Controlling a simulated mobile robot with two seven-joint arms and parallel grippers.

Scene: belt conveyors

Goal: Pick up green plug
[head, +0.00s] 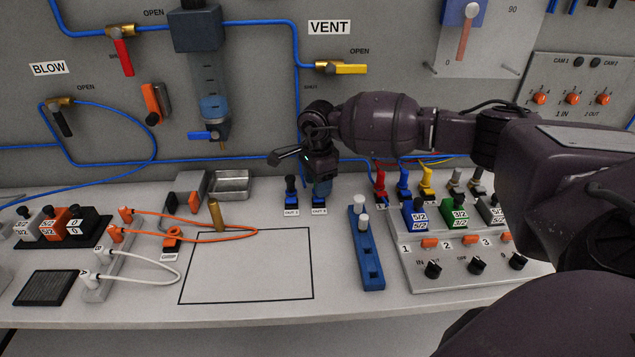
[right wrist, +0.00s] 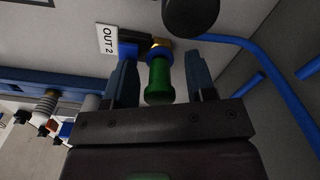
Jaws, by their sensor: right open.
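The green plug (right wrist: 159,82) shows in the right wrist view, standing at a blue fitting (right wrist: 158,54) with a brass part, beside a label reading OUT 2 (right wrist: 107,42). My right gripper (right wrist: 161,76) is open, with one finger on each side of the plug. Gaps show between the plug and both fingers. In the head view my right gripper (head: 321,184) points down over the right one of two small blue fittings on the bench, and it hides the plug there. My left gripper is not in view.
A similar fitting with a dark top (head: 291,192) stands close on the left. A blue rack (head: 367,262) with white pegs is to the right, before a valve panel (head: 455,265). The outlined square (head: 247,275) is mostly clear, with an orange hose crossing its back edge.

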